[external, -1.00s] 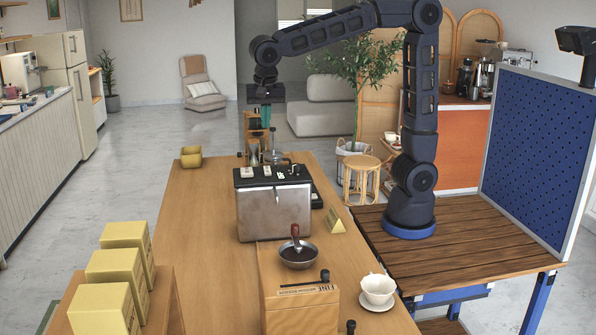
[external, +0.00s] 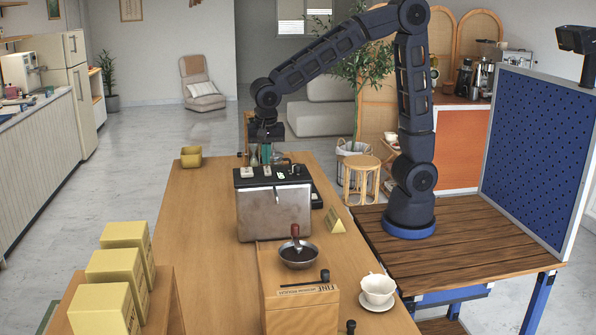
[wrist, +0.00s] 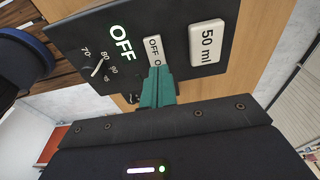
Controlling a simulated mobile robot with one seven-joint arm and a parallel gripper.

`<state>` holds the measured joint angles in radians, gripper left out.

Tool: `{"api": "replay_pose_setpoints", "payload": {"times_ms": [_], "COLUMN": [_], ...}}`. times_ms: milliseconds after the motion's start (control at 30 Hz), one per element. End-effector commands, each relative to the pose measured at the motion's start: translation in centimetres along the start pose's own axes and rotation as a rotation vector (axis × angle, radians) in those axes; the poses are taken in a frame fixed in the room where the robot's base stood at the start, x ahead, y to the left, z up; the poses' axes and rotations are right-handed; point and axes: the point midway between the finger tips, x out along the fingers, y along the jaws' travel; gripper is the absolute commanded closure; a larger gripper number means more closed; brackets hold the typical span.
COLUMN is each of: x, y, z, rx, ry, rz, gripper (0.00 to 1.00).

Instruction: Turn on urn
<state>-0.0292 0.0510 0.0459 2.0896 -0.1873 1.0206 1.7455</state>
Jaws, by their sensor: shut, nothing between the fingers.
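The urn (external: 274,213) is a metal box with a black control panel on top, standing in the middle of the wooden table. In the wrist view its black panel (wrist: 85,38) carries a green lit OFF label, a temperature dial (wrist: 98,66), a white OFF/ON switch (wrist: 152,46) and a white 50 ml button (wrist: 207,43). My gripper (wrist: 158,76) has teal fingers, shut and empty. Its fingertips cover part of the ON end of the switch; I cannot tell whether they touch it. In the external view my gripper (external: 266,157) is just above the panel's far edge.
A white cup (external: 377,289) stands at the right, and yellow boxes (external: 114,267) at the lower left.

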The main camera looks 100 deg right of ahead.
Motion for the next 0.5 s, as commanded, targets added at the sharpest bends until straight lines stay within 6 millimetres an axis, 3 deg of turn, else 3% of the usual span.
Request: {"api": "replay_pose_setpoints", "payload": {"times_ms": [200, 500], "x": [1.29, 1.36], "y": [-0.01, -0.01], "z": [0.02, 0.03], "rx": [0.000, 0.000], "ry": [0.000, 0.000], "rz": [0.000, 0.000], "gripper": [1.00, 1.00]}}
